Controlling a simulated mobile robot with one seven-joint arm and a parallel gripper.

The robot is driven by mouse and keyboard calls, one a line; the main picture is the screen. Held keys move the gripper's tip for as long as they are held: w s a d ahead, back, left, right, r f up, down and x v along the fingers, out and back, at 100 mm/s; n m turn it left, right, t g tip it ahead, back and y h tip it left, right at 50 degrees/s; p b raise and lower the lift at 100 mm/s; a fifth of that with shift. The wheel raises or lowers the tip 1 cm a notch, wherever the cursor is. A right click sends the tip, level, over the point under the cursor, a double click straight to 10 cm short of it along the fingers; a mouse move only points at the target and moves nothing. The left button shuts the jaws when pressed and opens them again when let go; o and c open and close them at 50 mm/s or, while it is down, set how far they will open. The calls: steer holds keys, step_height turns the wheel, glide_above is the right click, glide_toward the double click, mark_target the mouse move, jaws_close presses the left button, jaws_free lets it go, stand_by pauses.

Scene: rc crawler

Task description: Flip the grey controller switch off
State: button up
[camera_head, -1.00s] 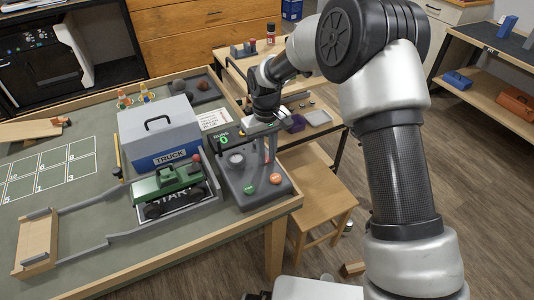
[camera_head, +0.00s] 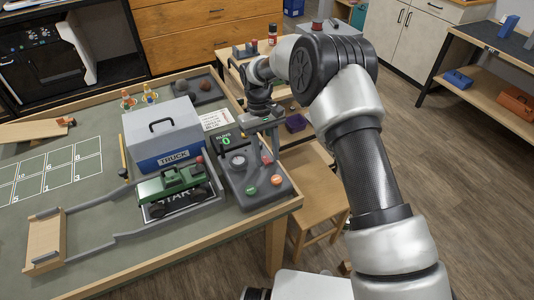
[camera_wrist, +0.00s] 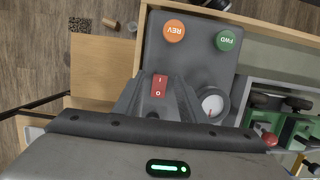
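The grey controller (camera_head: 236,190) sits at the right edge of the green-topped table, with a round dial, an orange button and a green button. In the wrist view the controller (camera_wrist: 195,55) shows a red rocker switch (camera_wrist: 159,86) marked I and O. REV and FWD are on the buttons beyond it. My gripper (camera_wrist: 160,84) is over the controller. Its two dark fingers appear on either side of the switch with a gap between them; I cannot tell whether they touch it. In the head view my gripper (camera_head: 262,132) hangs above the controller's right side.
A green toy truck (camera_head: 172,188) stands on a START pad left of the controller. A grey TRUCK box (camera_head: 163,133) stands behind it. A wooden stool (camera_head: 316,190) is right of the table, and a bench with small items is behind it.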

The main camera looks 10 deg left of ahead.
steer(key=p+v, duration=0.1)
steer(key=v, duration=1.6)
steer(key=shift+r+p, duration=0.25)
steer(key=shift+p, duration=0.15)
